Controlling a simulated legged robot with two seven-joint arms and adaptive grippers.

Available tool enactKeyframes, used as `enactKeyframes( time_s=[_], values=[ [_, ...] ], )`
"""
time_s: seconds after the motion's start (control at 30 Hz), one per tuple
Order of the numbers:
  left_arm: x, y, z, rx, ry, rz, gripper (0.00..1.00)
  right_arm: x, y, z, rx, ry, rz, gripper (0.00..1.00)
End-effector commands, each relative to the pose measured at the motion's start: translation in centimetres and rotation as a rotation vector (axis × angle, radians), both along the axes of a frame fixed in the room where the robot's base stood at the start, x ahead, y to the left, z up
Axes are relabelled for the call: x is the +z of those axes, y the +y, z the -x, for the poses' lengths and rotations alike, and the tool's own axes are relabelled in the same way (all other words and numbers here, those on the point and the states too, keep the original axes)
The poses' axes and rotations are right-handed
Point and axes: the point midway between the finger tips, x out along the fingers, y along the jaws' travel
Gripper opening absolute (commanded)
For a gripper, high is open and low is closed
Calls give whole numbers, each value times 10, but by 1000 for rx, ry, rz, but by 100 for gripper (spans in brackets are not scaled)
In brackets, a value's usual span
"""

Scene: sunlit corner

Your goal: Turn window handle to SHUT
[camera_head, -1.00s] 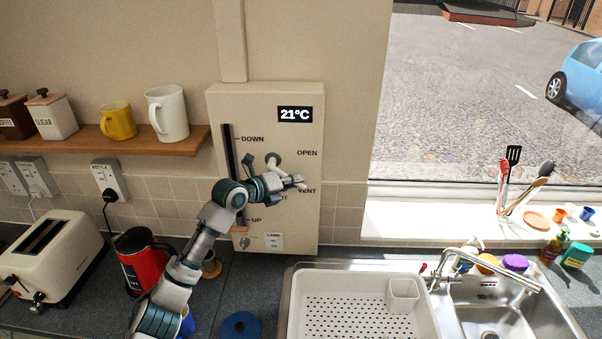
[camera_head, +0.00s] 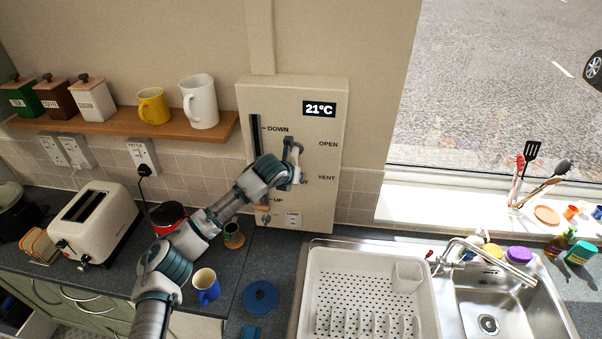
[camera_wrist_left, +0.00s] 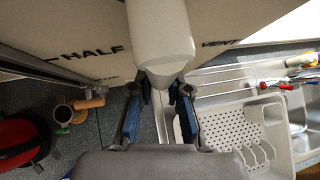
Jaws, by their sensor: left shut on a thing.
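A cream wall panel (camera_head: 315,215) carries the window handle. The words OPEN and VENT are printed to the handle's right; a partly covered word ending in T lies below. My left gripper (camera_head: 293,163) is at the panel and hides most of the handle in the head view. In the left wrist view, the pale, rounded handle (camera_wrist_left: 160,45) runs down between the two blue-padded fingers of my left gripper (camera_wrist_left: 160,108), which is shut on it. The handle's exact angle is hard to tell. My right gripper is in neither view.
A slider slot (camera_head: 254,135) marked DOWN and UP is left of the handle, with a small knob below it. A shelf (camera_head: 120,122) with mugs stands left. Below are a red kettle (camera_head: 168,215), blue mug (camera_head: 206,287), toaster (camera_head: 95,222) and drying rack (camera_head: 325,270).

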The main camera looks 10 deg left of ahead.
Motion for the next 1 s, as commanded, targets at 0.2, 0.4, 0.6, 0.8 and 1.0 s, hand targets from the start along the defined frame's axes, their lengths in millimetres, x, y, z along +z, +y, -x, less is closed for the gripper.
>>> enactKeyframes(
  time_s=[0.2,0.4,0.6,0.8,1.0],
  values=[
    [-13,6,2,0,22,-89,0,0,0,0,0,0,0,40],
    [-14,9,3,1,25,-122,0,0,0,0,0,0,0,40],
    [-14,10,3,1,26,-128,0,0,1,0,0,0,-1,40],
    [-14,10,3,1,26,-127,0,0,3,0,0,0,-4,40],
    [-10,10,2,1,17,-124,42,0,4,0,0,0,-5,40]
  ],
)
